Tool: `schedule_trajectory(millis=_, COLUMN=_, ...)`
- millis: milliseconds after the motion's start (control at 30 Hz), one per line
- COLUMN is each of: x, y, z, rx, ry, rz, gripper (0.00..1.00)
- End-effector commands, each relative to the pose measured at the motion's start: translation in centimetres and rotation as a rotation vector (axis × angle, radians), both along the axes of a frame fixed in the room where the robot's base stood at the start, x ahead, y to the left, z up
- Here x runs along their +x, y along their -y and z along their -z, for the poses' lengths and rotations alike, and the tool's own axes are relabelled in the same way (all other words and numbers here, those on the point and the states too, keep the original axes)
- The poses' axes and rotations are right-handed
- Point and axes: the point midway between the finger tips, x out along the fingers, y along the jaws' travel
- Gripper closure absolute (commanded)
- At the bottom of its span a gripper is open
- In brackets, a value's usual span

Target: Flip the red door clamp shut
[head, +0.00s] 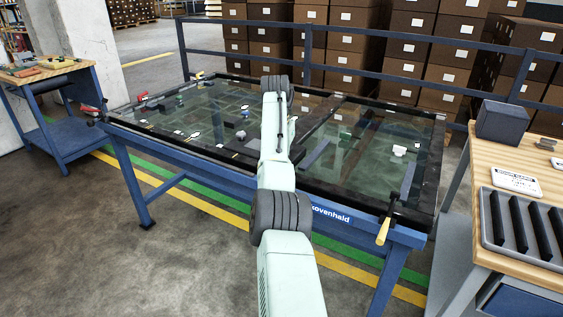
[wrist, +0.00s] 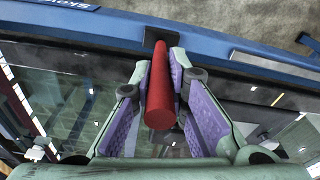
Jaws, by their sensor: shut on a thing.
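The red door clamp (wrist: 160,95) shows in the wrist view as a round red handle pointing up toward the camera. Its far end meets a dark bracket (wrist: 153,37) at the blue rail. My gripper (wrist: 160,65) has its purple-padded fingers on both sides of the handle, closed on it. In the head view my own arm covers the gripper and this clamp, near the middle of the table's front side.
The glass-topped blue table (head: 330,213) has a black frame. A yellow-handled clamp (head: 383,231) hangs at its front right corner. Small parts lie on the glass.

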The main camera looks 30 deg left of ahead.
Motion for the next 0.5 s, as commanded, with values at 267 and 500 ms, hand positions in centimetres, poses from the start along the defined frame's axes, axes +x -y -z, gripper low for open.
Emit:
schedule_trajectory(millis=267, x=0.15, y=0.16, z=0.0, rx=0.0, ry=0.002, rz=0.003, gripper=1.0)
schedule_trajectory(millis=500, x=0.11, y=0.12, z=0.01, rx=0.0, ry=0.002, rz=0.002, gripper=0.74)
